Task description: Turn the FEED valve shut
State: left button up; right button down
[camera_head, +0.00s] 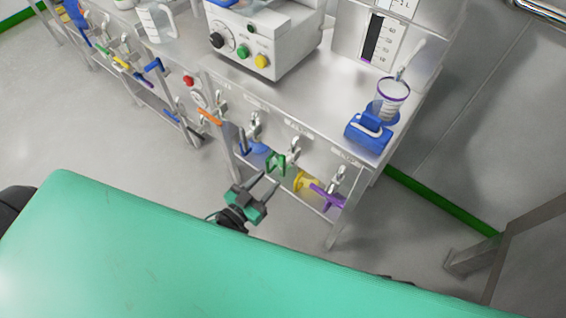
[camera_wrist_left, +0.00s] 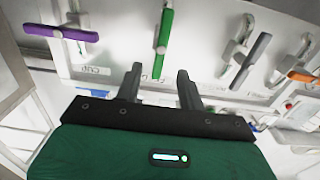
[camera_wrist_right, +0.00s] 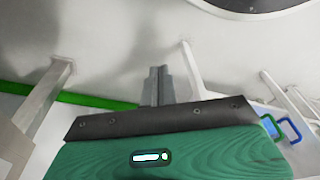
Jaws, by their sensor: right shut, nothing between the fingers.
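Several lever valves line the bench's front panel. The green-handled valve (camera_head: 275,163) also shows in the left wrist view (camera_wrist_left: 163,44), its handle pointing at my left gripper (camera_wrist_left: 161,88). The gripper is open, with a finger on either side of the handle's end; I cannot tell whether they touch it. In the head view, this gripper (camera_head: 265,186) is just in front of the green handle. Next to it are a grey handle (camera_wrist_left: 250,62), a purple handle (camera_wrist_left: 60,33) and an orange one (camera_wrist_left: 302,75). I cannot read which label says FEED. My right gripper (camera_wrist_right: 158,86) is shut and empty.
The steel bench (camera_head: 305,105) carries a white control box (camera_head: 262,45), a jug (camera_head: 155,22) and a blue-based clear cup (camera_head: 388,100). A metal frame (camera_head: 500,250) stands at the lower right.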

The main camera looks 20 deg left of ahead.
aim_at(281, 166)
pick_arm(q)
jog(key=x, duration=0.8)
grip_shut()
